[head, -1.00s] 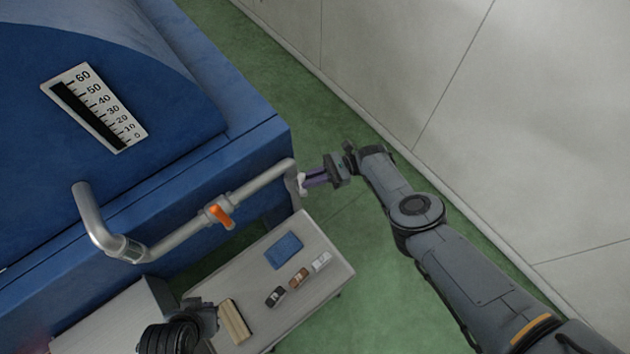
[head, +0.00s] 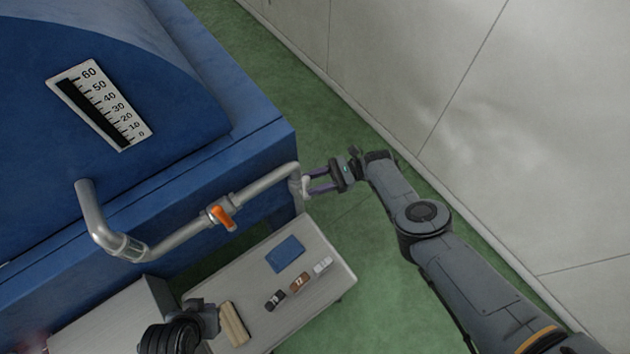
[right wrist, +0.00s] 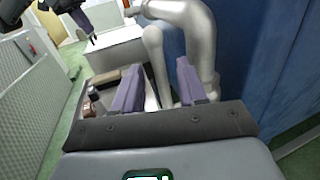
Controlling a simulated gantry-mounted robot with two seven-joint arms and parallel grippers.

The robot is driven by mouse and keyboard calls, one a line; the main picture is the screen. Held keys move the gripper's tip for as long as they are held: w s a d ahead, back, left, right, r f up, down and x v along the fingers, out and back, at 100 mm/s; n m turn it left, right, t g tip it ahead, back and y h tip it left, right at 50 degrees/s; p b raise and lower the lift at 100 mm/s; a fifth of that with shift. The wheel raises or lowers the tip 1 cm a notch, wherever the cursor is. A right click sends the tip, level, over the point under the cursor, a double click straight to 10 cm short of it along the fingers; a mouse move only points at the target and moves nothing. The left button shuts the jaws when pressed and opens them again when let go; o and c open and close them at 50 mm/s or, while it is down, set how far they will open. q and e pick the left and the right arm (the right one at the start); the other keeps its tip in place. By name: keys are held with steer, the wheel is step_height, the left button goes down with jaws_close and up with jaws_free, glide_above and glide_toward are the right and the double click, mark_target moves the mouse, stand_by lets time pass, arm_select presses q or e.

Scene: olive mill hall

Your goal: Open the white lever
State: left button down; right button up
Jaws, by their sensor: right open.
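The white lever (head: 306,187) hangs at the right end of the grey pipe in the head view. In the right wrist view the lever (right wrist: 156,62) is a pale, rounded bar standing beside the pipe bend. My right gripper (head: 311,181) is open, with its purple fingers pointing left at the lever. In the right wrist view the lever lies between the two fingers of the gripper (right wrist: 160,85); whether either touches it I cannot tell. My left gripper (head: 208,318) is low in the head view, away from the lever; its jaw opening is unclear.
The grey pipe (head: 265,184) carries an orange-handled valve (head: 221,217) and runs along the blue tank (head: 190,160). Below stands a pale table (head: 318,257) with a blue pad (head: 285,254) and several small items. Green floor lies free toward the grey wall (head: 430,70).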

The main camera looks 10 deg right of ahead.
steer(key=shift+d, duration=0.1)
steer(key=w+d+b, duration=0.1)
steer(key=d+b, duration=0.2)
steer(key=d, duration=0.7)
steer(key=shift+d+b, duration=0.3)
steer(key=shift+b, duration=0.05)
steer(key=shift+f, duration=0.1)
